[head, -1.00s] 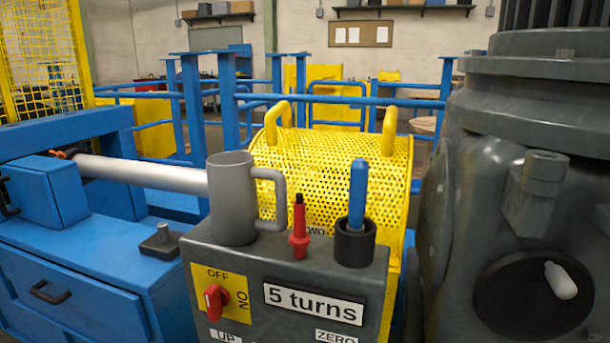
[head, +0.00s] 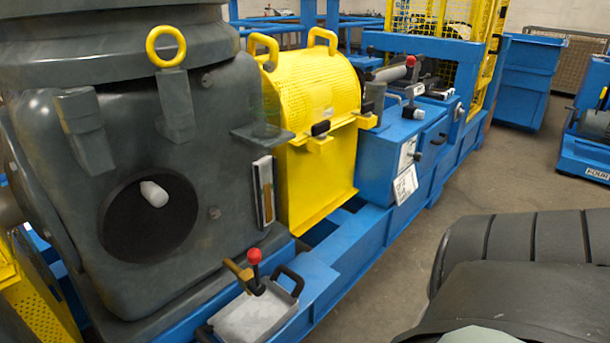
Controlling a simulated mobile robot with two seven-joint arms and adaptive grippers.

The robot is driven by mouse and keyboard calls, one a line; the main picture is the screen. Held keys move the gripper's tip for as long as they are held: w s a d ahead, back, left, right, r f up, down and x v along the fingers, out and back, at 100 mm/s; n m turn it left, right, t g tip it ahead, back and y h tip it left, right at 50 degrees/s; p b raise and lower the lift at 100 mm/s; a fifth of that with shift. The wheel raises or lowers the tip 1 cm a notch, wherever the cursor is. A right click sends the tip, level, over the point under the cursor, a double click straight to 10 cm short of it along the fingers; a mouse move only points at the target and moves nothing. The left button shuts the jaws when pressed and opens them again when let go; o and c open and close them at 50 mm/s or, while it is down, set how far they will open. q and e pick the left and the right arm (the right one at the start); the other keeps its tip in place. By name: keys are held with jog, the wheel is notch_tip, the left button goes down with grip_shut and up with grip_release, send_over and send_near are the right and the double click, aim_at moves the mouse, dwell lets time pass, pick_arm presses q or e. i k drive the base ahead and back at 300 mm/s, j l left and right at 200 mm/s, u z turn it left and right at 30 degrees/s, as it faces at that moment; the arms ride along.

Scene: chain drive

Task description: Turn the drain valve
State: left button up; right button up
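What looks like the drain valve, a brass-coloured fitting (head: 239,272) with a red-knobbed lever (head: 254,258), is low at the front of the big dark grey housing (head: 60,200). The red knob points upward. A grey metal tray or pan (head: 250,318) with a black handle (head: 291,281) lies just below the valve on the blue frame. I cannot tell whether the valve is open or shut. Neither of my grippers is in view.
A sight gauge (head: 264,192) with amber content is on the housing above the valve. A yellow guard (head: 318,175) and a blue cabinet (head: 385,160) stand along the blue base (head: 365,240). Grey floor (head: 520,185) is open to the right.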

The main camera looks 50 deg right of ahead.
aim_at(255, 286)
jog(key=l+z, duration=0.15)
jog(key=z, duration=1)
jog(key=k+l, duration=0.05)
